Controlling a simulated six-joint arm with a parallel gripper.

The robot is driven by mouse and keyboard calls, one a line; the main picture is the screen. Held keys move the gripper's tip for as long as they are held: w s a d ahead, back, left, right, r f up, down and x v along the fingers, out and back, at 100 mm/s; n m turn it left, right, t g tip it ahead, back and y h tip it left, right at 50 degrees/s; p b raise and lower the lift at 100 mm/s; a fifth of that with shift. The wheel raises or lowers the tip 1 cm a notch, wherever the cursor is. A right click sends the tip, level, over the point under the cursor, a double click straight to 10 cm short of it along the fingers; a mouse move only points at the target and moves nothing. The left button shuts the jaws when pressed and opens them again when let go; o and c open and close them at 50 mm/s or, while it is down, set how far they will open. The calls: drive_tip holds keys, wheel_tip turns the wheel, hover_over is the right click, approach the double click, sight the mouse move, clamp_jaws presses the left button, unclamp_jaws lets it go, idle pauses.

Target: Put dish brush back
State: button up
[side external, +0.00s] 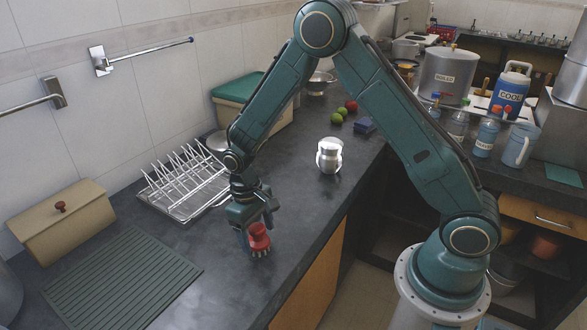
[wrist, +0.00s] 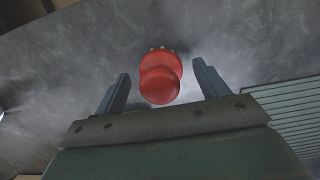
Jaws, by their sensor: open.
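The dish brush (side external: 259,240) has a red round grip and pale bristles and stands bristles down on the dark counter. In the wrist view the red brush (wrist: 161,78) shows from above, between and slightly beyond my fingers. My gripper (side external: 257,222) is low over the counter at the brush, with a finger to either side of it. In the wrist view my gripper (wrist: 163,85) is open, with clear gaps between the brush and both fingers. No holder for the brush can be made out for certain.
A wire dish rack (side external: 183,185) stands behind my gripper, towards the wall. A ribbed green mat (side external: 122,280) lies to the left, beside a tan box (side external: 62,222) with a red knob. A steel canister (side external: 329,156) stands farther back near the counter's edge.

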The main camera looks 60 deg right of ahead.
drive_tip(key=r, duration=0.3)
drive_tip(key=w+r, duration=0.1)
drive_tip(key=r, duration=0.4)
drive_tip(key=shift+w+r, duration=0.2)
drive_tip(key=shift+r, duration=0.55)
drive_tip(key=shift+r, duration=0.1)
drive_tip(key=shift+r, duration=0.35)
wheel_tip(320, 180, up, 7)
drive_tip(key=t, duration=0.2)
hover_over(253, 225)
drive_tip(key=s+d, duration=0.1)
drive_tip(key=s, duration=0.2)
drive_tip(key=s+d+r+t, duration=0.2)
drive_tip(key=s+r+t, duration=0.1)
drive_tip(key=s+r, duration=0.85)
drive_tip(key=s+d+t, duration=0.1)
drive_tip(key=s+t, duration=0.1)
drive_tip(key=s, duration=0.7)
drive_tip(key=shift+f, duration=0.35)
